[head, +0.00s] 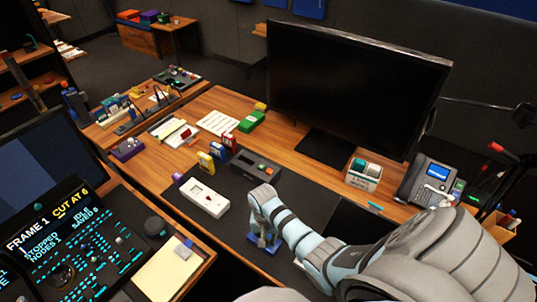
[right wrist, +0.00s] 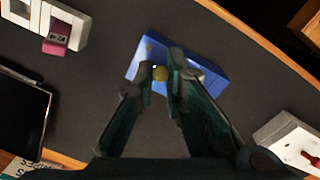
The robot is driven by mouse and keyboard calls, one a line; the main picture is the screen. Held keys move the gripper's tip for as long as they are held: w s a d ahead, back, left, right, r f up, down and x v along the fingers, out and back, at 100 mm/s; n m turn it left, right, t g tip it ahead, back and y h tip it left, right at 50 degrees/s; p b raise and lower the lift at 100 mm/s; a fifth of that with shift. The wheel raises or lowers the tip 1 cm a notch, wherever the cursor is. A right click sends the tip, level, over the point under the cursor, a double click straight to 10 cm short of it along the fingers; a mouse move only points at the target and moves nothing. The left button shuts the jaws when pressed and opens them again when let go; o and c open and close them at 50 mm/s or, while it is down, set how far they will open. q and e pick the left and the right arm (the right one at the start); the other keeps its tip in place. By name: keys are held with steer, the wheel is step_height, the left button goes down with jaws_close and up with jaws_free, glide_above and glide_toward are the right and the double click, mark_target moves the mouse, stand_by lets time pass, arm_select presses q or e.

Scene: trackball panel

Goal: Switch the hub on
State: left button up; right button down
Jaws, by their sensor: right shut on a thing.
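My right gripper (head: 262,236) is over a blue box (head: 258,246) on the dark mat. In the right wrist view its fingertips (right wrist: 160,76) are closed around a small yellow ball or knob (right wrist: 160,73) at the blue box (right wrist: 205,68). I cannot tell whether the ball is fixed to the box. A white box with a red lever (right wrist: 300,146) lies at the lower right of the wrist view, apart from the gripper. A white device with a small red mark (head: 204,197) lies left of the gripper in the head view. No label marks the hub. My left gripper is not in view.
A black box (head: 255,166), a phone (head: 430,184) and a large monitor (head: 350,90) stand farther back. A lit control panel (head: 75,245) and a yellow notepad (head: 168,268) are at the left. A white frame with a magenta piece (right wrist: 57,38) is at the wrist view's upper left.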

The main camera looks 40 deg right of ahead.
steer(key=shift+w+d+y, duration=0.1)
steer(key=shift+d+y, duration=0.15)
steer(key=shift+y, duration=0.15)
steer(key=shift+w+d+g+y+b, duration=0.1)
steer(key=shift+d+g+y+b, duration=0.3)
steer(key=shift+y, duration=0.4)
steer(key=y+b, duration=0.1)
steer(key=b, duration=0.2)
steer(key=d+g+y+b, duration=0.1)
steer(key=y+b, duration=0.1)
steer(key=b, duration=0.2)
steer(key=f+y+b, duration=0.1)
steer(key=y+b, duration=0.1)
steer(key=b, duration=0.2)
steer(key=shift+w+d+f+g, duration=0.1)
steer(key=shift+w+d+g, duration=0.2)
steer(key=shift+w+d, duration=0.1)
steer(key=shift+s+r+y+b, duration=0.1)
steer(key=shift+r+y+b, duration=0.2)
steer(key=shift+y+b, duration=0.25)
steer(key=shift+d, duration=0.1)
steer(key=c, duration=1.6)
jaws_free()
